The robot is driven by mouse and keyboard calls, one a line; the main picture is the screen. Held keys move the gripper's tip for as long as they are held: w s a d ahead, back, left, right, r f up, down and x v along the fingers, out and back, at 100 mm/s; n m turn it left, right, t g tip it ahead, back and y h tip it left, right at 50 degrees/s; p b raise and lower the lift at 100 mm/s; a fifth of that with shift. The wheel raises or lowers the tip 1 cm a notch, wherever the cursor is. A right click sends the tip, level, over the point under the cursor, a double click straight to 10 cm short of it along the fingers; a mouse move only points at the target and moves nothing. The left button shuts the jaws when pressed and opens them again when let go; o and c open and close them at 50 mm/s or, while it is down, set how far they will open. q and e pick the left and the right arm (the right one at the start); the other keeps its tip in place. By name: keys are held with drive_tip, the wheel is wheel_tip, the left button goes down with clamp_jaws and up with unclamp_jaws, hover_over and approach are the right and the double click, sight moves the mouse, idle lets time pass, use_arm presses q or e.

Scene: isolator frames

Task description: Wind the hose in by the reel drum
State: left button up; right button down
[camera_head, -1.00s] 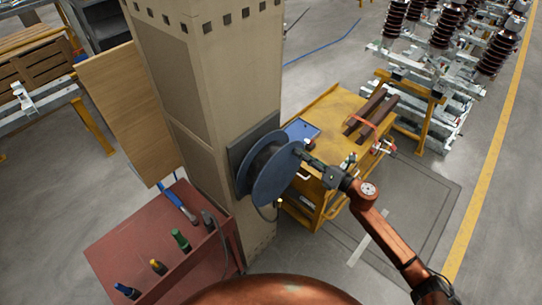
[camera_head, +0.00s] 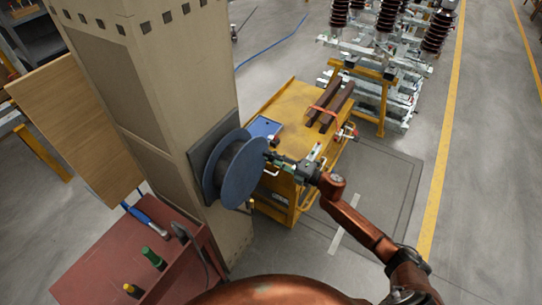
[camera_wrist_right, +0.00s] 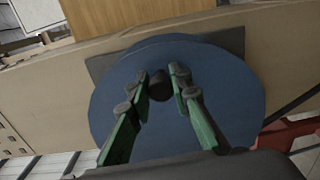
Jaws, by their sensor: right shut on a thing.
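The reel drum (camera_head: 241,178) has blue-grey round flanges and is mounted on a dark plate on the beige column. Dark hose shows only in part between its flanges. A short hose end (camera_head: 251,205) appears to hang below the drum. My right gripper (camera_head: 271,157) is at the drum's outer face, towards its right edge. In the right wrist view, its green and dark fingers (camera_wrist_right: 160,82) are closed about a dark round knob (camera_wrist_right: 160,88) on the blue disc (camera_wrist_right: 220,105). My left gripper is not in view.
The beige column (camera_head: 175,90) stands behind the drum. A red bench (camera_head: 100,260) with several coloured-handled tools is at lower left. A yellow cart (camera_head: 290,105) stands just behind my right gripper. A blue line (camera_head: 272,46) lies on the floor. Open floor is at right.

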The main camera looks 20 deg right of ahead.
drive_tip(key=shift+f+m, duration=0.3)
drive_tip(key=shift+f, duration=0.15)
drive_tip(key=shift+f, duration=0.1)
drive_tip(key=c, duration=1.7)
unclamp_jaws()
drive_tip(key=shift+c, duration=0.2)
drive_tip(key=shift+s, duration=0.1)
drive_tip(key=v, duration=1.2)
drive_tip(key=shift+d, duration=0.1)
